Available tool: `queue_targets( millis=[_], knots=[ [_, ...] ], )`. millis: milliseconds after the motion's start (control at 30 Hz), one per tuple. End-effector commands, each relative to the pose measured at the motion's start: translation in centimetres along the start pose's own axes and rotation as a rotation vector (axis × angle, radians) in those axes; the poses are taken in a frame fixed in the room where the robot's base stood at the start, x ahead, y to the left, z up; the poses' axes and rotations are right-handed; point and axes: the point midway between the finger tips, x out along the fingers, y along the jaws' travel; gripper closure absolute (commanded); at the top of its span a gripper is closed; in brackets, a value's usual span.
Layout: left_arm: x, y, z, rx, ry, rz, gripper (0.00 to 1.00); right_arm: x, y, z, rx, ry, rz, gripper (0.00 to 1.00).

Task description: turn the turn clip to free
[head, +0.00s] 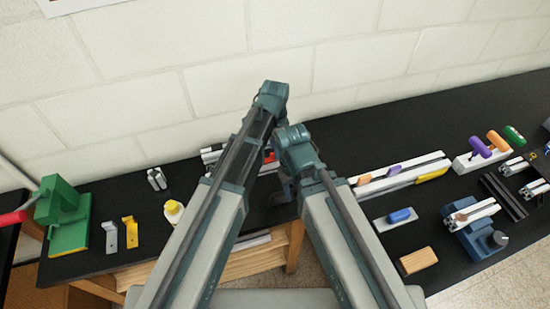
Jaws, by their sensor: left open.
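I cannot pick out the turn clip for certain. A pale extrusion rail (415,172) lies on the black bench right of my arms, with an orange piece (363,180), a purple piece (393,170) and a yellow piece (432,174) on or against it. More grey extrusion (210,154) shows behind my left arm, and a small red part (270,157) shows between my arms. My left gripper (273,148) is open, near that red part and largely covered by my arm links. My right gripper is hidden behind its arm.
A green press (61,215), grey and yellow brackets (130,232) and a yellow bottle (173,211) stand at left. At right are a blue vise (475,230), a wooden block (417,260), a blue-handled piece (399,216) and a rack of coloured handles (480,150).

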Motion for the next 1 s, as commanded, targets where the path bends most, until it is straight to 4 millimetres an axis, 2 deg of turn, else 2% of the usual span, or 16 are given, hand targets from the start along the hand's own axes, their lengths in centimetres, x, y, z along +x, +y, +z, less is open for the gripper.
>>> queue_targets(
  millis=[33, 133, 467, 567, 733, 1000],
  knots=[
    [1.21, 0.00, 0.00, 0.000, 0.000, 0.000, 0.55, 1.20, -0.12, -0.07, 0.000, 0.000, 0.000, 0.50],
    [1.83, 0.00, 0.00, 0.000, 0.000, 0.000, 0.55, 1.82, -0.17, -0.11, 0.000, 0.000, 0.000, 0.50],
    [1.89, 0.00, 0.00, 0.000, 0.000, 0.000, 0.55, 1.88, -0.18, -0.11, 0.000, 0.000, 0.000, 0.50],
    [1.89, 0.00, 0.00, 0.000, 0.000, 0.000, 0.69, 1.88, -0.18, -0.11, 0.000, 0.000, 0.000, 0.50],
    [1.89, 0.00, 0.00, 0.000, 0.000, 0.000, 1.00, 1.88, -0.18, -0.11, 0.000, 0.000, 0.000, 0.50],
    [1.90, 0.00, 0.00, 0.000, 0.000, 0.000, 1.00, 1.89, -0.18, -0.11, 0.000, 0.000, 0.000, 0.50]
  ],
)
